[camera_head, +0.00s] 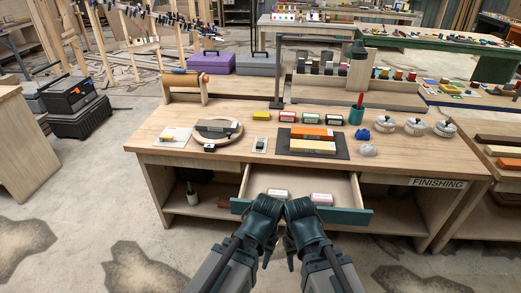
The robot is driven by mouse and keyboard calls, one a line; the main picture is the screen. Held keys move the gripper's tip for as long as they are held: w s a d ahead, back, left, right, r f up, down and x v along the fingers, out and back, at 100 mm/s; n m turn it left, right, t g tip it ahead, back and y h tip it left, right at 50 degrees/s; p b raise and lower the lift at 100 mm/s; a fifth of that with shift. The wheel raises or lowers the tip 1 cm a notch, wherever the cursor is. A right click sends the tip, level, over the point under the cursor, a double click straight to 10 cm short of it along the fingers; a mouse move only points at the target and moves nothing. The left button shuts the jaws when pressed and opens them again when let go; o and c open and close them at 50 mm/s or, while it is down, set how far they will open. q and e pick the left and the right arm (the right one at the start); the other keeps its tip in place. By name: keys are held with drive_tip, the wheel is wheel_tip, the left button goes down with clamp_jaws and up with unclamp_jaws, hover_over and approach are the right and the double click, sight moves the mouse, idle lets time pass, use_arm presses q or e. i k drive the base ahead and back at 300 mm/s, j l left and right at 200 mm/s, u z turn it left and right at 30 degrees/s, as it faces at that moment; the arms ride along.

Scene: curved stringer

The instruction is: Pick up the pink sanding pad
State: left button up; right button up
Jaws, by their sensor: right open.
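A small pad with a pale top and pinkish edge (321,199), which looks like the pink sanding pad, lies in the right part of the open drawer (344,191). A second pale, greyish pad (277,193) lies to its left in the drawer. My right gripper (290,254) is open and points down in front of the drawer, apart from the pads. My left gripper (268,256) is close beside it, also in front of the drawer; its jaws are too small and dark to read. My wrists hide part of the drawer front.
The workbench (230,112) stands above the drawer.

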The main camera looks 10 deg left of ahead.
sight(318, 198)
drive_tip(key=i+l+u, duration=0.25)
drive_tip(key=i+l, duration=0.15)
drive_tip(key=i+l+u, duration=0.25)
drive_tip(key=l, duration=0.4)
drive_tip(key=i+j, duration=0.05)
drive_tip(key=i, duration=0.05)
